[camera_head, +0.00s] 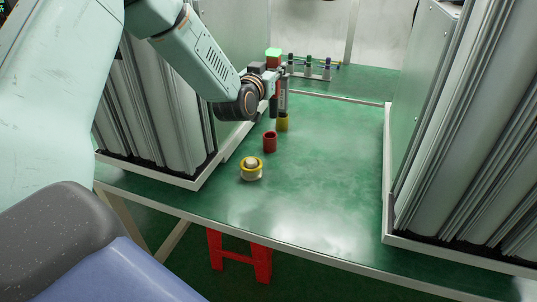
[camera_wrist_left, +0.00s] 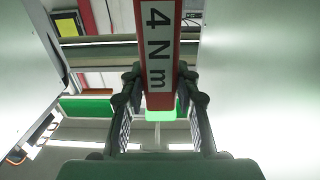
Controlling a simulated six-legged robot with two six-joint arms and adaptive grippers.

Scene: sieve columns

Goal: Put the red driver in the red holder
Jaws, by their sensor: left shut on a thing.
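My left gripper (camera_head: 276,92) is shut on the red driver (camera_head: 283,98), a red-edged tool held roughly upright. In the left wrist view its face (camera_wrist_left: 160,45), marked "4 N m", stands between the two fingers (camera_wrist_left: 160,100), and a green block shows at its end. In the head view the driver's lower end appears just above or behind the yellow holder (camera_head: 282,124); I cannot tell whether they touch. The red holder (camera_head: 270,143), a small open cup, stands empty on the green table, nearer the camera. My right gripper is out of view.
A yellow ring-shaped item with a pale centre (camera_head: 251,170) sits in front of the red holder. A rack with several small tools (camera_head: 309,70) stands at the back. Tall grey column cabinets flank the green table (camera_head: 330,170); its middle and right are clear.

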